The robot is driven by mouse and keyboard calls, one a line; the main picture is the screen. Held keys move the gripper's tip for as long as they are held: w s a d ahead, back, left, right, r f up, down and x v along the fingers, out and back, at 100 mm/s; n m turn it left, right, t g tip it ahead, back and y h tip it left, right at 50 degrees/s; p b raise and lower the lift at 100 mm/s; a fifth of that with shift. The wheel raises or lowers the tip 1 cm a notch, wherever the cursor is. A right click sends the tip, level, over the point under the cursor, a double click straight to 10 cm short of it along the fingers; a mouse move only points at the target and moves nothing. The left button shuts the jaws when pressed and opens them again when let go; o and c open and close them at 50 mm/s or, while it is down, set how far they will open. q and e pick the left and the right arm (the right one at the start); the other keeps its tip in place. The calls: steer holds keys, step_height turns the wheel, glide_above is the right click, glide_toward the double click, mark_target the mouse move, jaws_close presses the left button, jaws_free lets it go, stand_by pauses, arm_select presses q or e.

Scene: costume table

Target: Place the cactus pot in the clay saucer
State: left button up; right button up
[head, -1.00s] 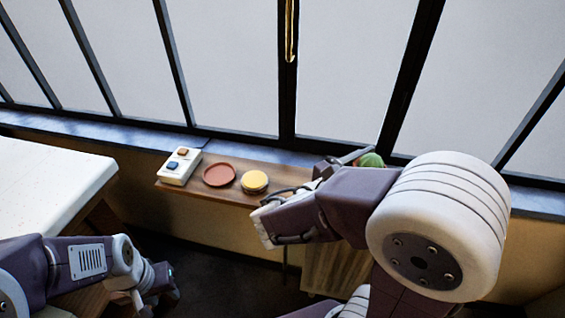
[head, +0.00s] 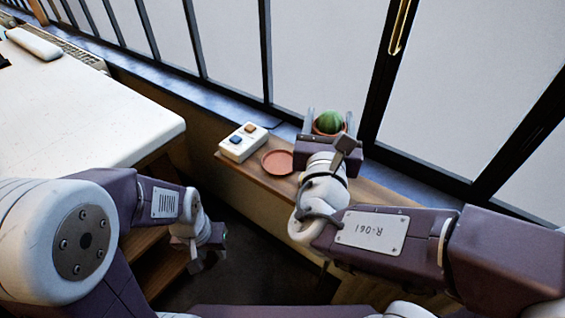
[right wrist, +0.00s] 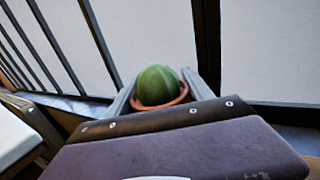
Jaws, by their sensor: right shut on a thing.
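The cactus pot (head: 330,124), a round green cactus in a terracotta pot, is held between the fingers of my right gripper (head: 328,122). It also shows in the right wrist view (right wrist: 158,88), upright between the two grey fingers, its lower part hidden by the gripper body. The clay saucer (head: 277,162) is a shallow reddish dish on the wooden shelf, to the left of my right gripper. Nothing shows in the visible part of the saucer. My left gripper (head: 194,264) hangs low beside the white table, away from the shelf; its fingers are too small to judge.
A white box with an orange and a blue button (head: 243,142) stands left of the saucer on the wooden shelf (head: 246,173). The window with dark frames (head: 266,50) rises behind. A white table (head: 90,110) is at the left. My right arm covers much of the shelf's right part.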

steer(key=shift+s+a, duration=0.2)
steer(key=shift+a, duration=0.1)
steer(key=w+a+f+b, duration=0.1)
steer(key=w+a+f, duration=0.1)
steer(key=a, duration=0.1)
steer(key=w+a+f+b, duration=0.1)
steer(key=w+a+f, duration=0.1)
steer(key=w+a+f+b, duration=0.1)
steer(key=w+a+f, duration=0.1)
steer(key=a, duration=0.1)
steer(key=shift+w+a+f, duration=0.3)
steer(key=shift+f, duration=0.05)
steer(key=shift+w+a+f, duration=0.15)
steer(key=shift+w+a, duration=0.1)
steer(key=shift+a, duration=0.05)
step_height(320, 180, down, 4)
steer(key=shift+f+b, duration=0.1)
steer(key=shift+b, duration=1.1)
